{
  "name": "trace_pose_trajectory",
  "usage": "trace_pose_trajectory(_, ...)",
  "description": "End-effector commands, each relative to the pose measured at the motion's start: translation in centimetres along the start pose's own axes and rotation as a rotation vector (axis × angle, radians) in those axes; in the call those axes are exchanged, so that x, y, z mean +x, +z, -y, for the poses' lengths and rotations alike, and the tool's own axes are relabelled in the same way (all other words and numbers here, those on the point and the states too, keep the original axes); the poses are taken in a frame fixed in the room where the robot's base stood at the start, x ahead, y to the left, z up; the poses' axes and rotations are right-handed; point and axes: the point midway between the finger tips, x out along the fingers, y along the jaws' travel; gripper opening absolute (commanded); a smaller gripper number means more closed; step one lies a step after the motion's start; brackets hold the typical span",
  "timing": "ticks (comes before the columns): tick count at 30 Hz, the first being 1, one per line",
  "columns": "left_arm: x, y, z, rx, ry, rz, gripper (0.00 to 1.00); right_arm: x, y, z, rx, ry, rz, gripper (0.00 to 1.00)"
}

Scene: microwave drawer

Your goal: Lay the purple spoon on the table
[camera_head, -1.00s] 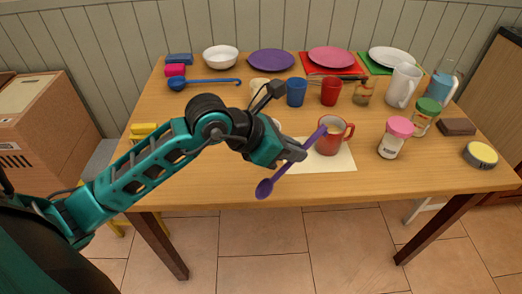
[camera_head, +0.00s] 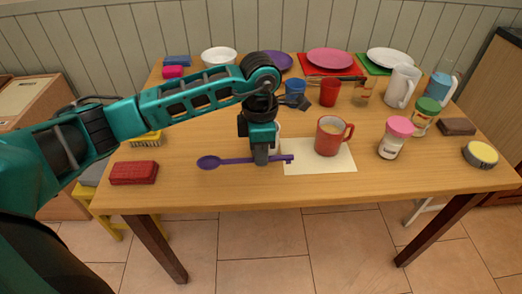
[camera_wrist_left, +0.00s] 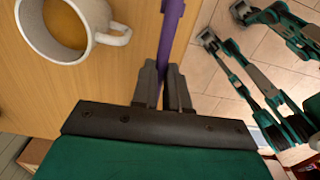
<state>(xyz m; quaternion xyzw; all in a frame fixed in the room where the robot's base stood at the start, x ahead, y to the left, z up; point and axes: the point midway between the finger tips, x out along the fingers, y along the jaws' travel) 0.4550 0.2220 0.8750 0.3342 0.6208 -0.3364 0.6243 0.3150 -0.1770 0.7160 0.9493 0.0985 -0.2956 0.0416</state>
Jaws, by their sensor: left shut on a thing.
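The purple spoon (camera_head: 228,161) lies level, low at the table's front, its bowl to the left and its handle end over the left edge of a cream sheet. I cannot tell whether it touches the wooden table (camera_head: 215,190). My left gripper (camera_head: 261,162) points down and is shut on the spoon's handle. In the left wrist view the handle (camera_wrist_left: 171,35) runs between the fingers of this gripper (camera_wrist_left: 163,88). My right gripper does not show.
A red mug (camera_head: 329,137) stands on the cream sheet (camera_head: 318,165). A pale mug (camera_wrist_left: 68,28) with brown liquid is close to the left gripper. A red block (camera_head: 134,173) lies front left. Jars (camera_head: 395,140) stand right. Bare wood lies between block and spoon.

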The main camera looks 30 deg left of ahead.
Motion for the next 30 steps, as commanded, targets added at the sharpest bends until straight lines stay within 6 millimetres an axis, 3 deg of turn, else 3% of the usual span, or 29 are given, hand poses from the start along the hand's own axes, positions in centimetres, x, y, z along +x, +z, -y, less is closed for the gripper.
trace_pose_trajectory(7, 0.8, 0.0, 0.0, 0.000, 0.001, 0.000, 0.00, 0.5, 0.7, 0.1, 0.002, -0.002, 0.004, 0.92)
trace_pose_trajectory(12, 2.5, 0.0, 0.0, 0.000, 0.001, 0.000, 0.00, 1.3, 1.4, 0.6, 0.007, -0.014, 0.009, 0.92)
trace_pose_trajectory(30, 8.0, 0.0, 0.0, 0.000, 0.001, 0.000, 0.00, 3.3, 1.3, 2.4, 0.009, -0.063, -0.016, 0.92)
